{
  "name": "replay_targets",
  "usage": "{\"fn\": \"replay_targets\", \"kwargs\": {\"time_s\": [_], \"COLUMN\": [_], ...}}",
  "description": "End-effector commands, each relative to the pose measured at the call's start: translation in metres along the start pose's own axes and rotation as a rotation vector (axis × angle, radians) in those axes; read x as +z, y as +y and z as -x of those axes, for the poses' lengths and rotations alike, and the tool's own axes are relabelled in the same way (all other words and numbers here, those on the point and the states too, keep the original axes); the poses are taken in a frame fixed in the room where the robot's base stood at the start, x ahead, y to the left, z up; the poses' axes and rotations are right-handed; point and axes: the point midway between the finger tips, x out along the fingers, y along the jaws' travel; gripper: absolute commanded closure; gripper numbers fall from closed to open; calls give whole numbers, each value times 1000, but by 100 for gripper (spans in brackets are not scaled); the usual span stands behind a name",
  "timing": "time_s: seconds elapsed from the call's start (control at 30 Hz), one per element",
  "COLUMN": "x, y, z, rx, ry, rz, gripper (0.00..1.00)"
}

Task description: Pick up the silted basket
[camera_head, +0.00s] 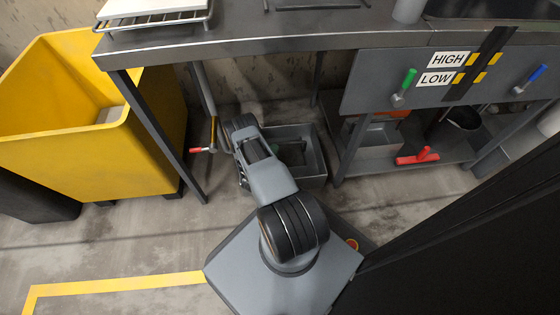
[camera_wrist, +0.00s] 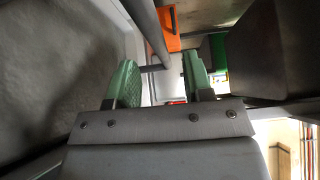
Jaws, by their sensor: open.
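I cannot clearly make out a silted basket in either view. In the head view a grey open bin (camera_head: 311,160) stands on the floor under the metal table, with its inside partly hidden behind my arm. A small greenish patch shows at the bin, and I cannot tell what it is. My arm reaches low under the table beside the bin, and it hides my gripper's fingertips there. In the wrist view my gripper (camera_wrist: 160,80) has two green-padded fingers spread apart, with nothing held between them.
A yellow skip (camera_head: 65,150) stands left of the metal table (camera_head: 250,38). A lower shelf at right holds a red tool (camera_head: 417,157) and an orange item (camera_head: 392,113), which also shows in the wrist view (camera_wrist: 168,25). Table legs stand close to my arm.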

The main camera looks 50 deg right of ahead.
Motion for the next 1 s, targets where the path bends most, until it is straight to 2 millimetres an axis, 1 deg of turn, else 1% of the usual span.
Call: {"fn": "replay_targets", "kwargs": {"time_s": [0.03, 0.1, 0.3, 0.4, 0.63, 1.0], "x": [-2, -3, -3, -4, -4, -4], "y": [3, 4, 2, 1, 0, 0], "z": [-8, -18, -39, -43, -43, -43], "rx": [-1, -1, -1, 0, 1, 1], "ry": [6, 6, 4, 3, 3, 3], "rz": [-1, -2, -1, -1, 0, 0], "gripper": [53, 53, 53, 53, 53, 89]}}
